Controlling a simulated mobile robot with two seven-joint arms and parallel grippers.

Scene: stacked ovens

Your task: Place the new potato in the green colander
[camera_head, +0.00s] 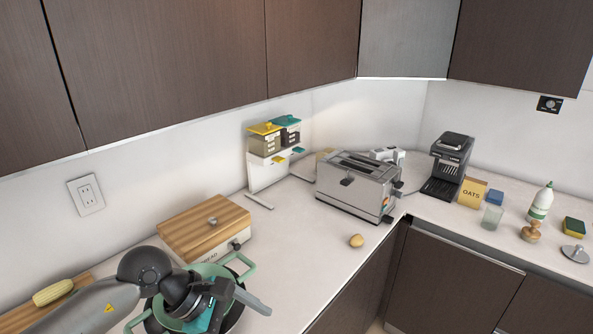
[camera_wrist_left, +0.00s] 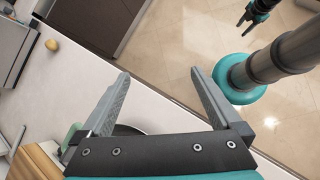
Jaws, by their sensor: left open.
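The new potato (camera_head: 356,240) lies alone on the white counter in front of the toaster; it also shows at the upper left of the left wrist view (camera_wrist_left: 51,45). The green colander (camera_head: 212,269) sits at the lower left in the head view, mostly hidden by my left arm and gripper. A dark pan-like rim shows around it. My left gripper (camera_head: 262,302) is above the colander, open and empty, well left of the potato; its two spread fingers fill the left wrist view (camera_wrist_left: 160,76). My right gripper (camera_wrist_left: 253,18) is far off at the top of that view, over the floor, its fingers apart.
A bread box (camera_head: 205,230) with a wooden lid stands behind the colander. Corn (camera_head: 53,292) lies on a board at left. A toaster (camera_head: 357,184) stands behind the potato; a coffee machine (camera_head: 447,168) and an oats box (camera_head: 471,194) are farther right. The counter between colander and potato is clear.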

